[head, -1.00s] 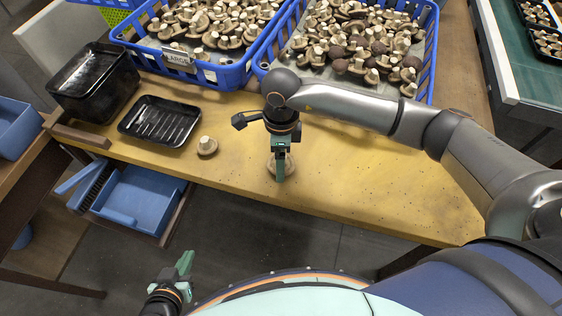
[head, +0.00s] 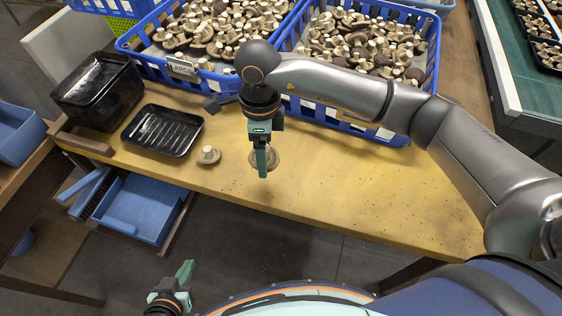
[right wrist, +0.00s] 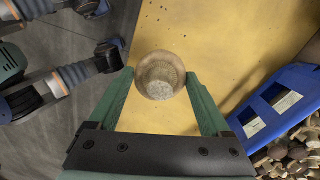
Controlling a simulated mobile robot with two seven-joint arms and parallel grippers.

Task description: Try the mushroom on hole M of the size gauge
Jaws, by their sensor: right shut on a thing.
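My right gripper (head: 262,165) is over the yellow table near its front edge. It is shut on a pale brown mushroom (right wrist: 160,72), which sits between the two green fingertips in the right wrist view. A finger partly covers that mushroom in the head view. Its height above the table is hard to judge. A second mushroom (head: 208,155) stands stem up on the table to the left of the right gripper. My left gripper (head: 182,284) is low in front of the table, away from the mushrooms; its finger gap is unclear. I cannot make out a size gauge or hole M.
A shallow black tray (head: 162,131) and a deeper black container (head: 98,92) are at the table's left. Blue crates of mushrooms stand behind, one labelled LARGE (head: 182,66). A blue bin (head: 140,205) is below the front edge. The table's right front (head: 370,195) is clear.

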